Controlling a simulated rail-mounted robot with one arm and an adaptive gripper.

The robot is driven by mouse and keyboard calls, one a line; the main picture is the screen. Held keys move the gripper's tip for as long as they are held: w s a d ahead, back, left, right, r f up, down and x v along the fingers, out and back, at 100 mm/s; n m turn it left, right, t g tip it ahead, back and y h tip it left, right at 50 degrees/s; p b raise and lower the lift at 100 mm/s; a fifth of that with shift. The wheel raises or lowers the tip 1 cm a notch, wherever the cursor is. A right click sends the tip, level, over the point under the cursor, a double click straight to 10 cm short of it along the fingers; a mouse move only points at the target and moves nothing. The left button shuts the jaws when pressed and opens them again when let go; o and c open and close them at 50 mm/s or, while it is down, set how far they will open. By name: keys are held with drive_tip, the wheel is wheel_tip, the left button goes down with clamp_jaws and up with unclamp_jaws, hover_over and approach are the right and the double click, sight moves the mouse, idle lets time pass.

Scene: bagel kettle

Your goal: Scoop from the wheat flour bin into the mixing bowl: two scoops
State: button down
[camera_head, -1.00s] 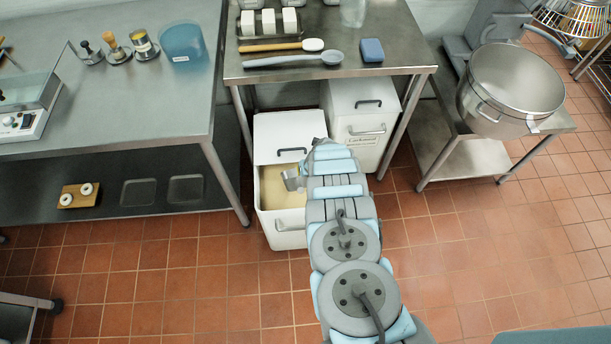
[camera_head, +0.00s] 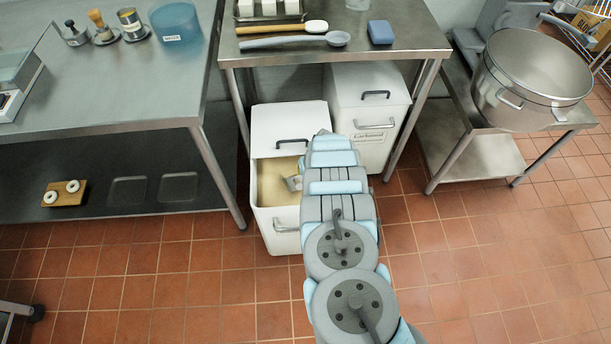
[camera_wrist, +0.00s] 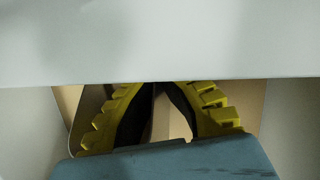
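The open white flour bin (camera_head: 262,222) stands on the floor under the steel table, with pale flour (camera_head: 270,185) inside and its lid (camera_head: 288,124) over the back part. A metal scoop (camera_head: 293,183) shows at the flour, just left of my wrist. In the wrist view my gripper (camera_wrist: 158,88) has its yellow, black-padded fingers drawn together, under the lid's edge (camera_wrist: 160,82). It appears shut on the scoop's handle, though the fingertips are mostly hidden. The large steel mixing bowl (camera_head: 520,105) sits on a stand at the right; its visible inside looks empty.
A second, closed white bin (camera_head: 370,100) stands right of the flour bin. The steel table (camera_head: 400,60) overhangs both bins, and its leg (camera_head: 237,103) is close on the left. Another steel bench (camera_head: 100,95) is further left. The tiled floor (camera_head: 480,270) at the front right is clear.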

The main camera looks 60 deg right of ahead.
drive_tip(key=shift+b+x, duration=1.1)
drive_tip(key=shift+b, duration=0.15)
drive_tip(key=shift+d+r+p, duration=0.25)
drive_tip(key=shift+p, duration=0.35)
drive_tip(key=shift+w+d+f+t+h+p, duration=0.15)
drive_tip(key=shift+w+d+t+h+p, duration=0.1)
drive_tip(key=shift+t+h+p, duration=0.2)
drive_tip(key=shift+w, duration=0.1)
drive_tip(key=r, duration=0.2)
drive_tip(key=s+a+r+y+p, duration=0.1)
drive_tip(key=shift+v, duration=0.8)
drive_tip(key=shift+s+a+r+y, duration=0.15)
drive_tip(key=shift+a+r+y, duration=0.1)
drive_tip(key=shift+a+r, duration=0.15)
